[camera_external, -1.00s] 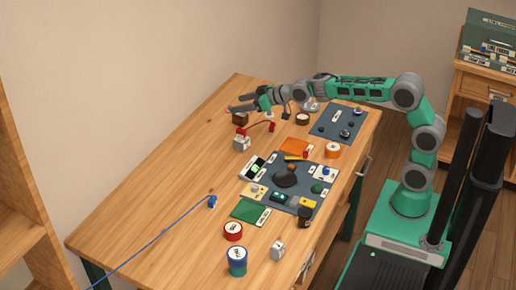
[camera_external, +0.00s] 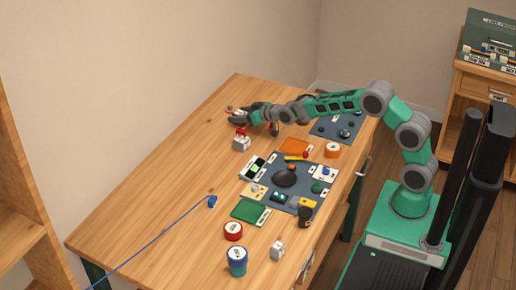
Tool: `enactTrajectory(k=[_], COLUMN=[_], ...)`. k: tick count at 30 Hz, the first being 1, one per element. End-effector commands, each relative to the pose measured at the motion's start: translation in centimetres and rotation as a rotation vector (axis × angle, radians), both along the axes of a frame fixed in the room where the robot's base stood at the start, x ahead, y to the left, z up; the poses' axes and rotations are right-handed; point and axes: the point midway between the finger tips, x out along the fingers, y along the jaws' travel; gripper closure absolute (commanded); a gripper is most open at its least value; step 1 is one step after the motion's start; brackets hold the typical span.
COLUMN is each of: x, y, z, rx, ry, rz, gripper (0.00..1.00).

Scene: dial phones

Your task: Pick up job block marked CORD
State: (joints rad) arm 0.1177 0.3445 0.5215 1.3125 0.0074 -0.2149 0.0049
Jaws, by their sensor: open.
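No mark reading CORD is legible at this size, so I cannot tell which block carries it. One pale block (camera_external: 242,144) stands near the far left edge of the bench, with a red piece (camera_external: 242,132) at its top. Another pale block (camera_external: 278,250) with a dark mark stands at the near right. My gripper (camera_external: 234,114) is open over the far left part of the bench, just behind the first pale block. A dark brown block seen earlier there is now hidden by my gripper, and I cannot tell whether they touch.
A dark mat (camera_external: 271,205) holds a black phone body (camera_external: 286,176) and several small parts. Another mat (camera_external: 326,128) lies at the far right. Red (camera_external: 233,231), blue (camera_external: 237,262) and orange (camera_external: 333,150) round items stand nearby. The bench's left side (camera_external: 150,205) is mostly clear, except for a blue cord (camera_external: 150,246).

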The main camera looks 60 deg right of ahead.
Motion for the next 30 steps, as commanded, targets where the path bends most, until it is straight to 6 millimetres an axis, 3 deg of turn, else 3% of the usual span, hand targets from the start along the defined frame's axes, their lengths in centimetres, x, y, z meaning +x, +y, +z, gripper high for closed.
enactTrajectory(k=[2, 25, 30], x=[-0.02, -0.04, -0.03], y=[0.01, 0.03, 0.02], z=[0.0, 0.02, 0.08], rx=[0.0, 0.0, 0.0], ry=[0.0, 0.0, -0.001], rz=[0.0, 0.0, 0.0], gripper=[0.35, 0.98, 1.0])
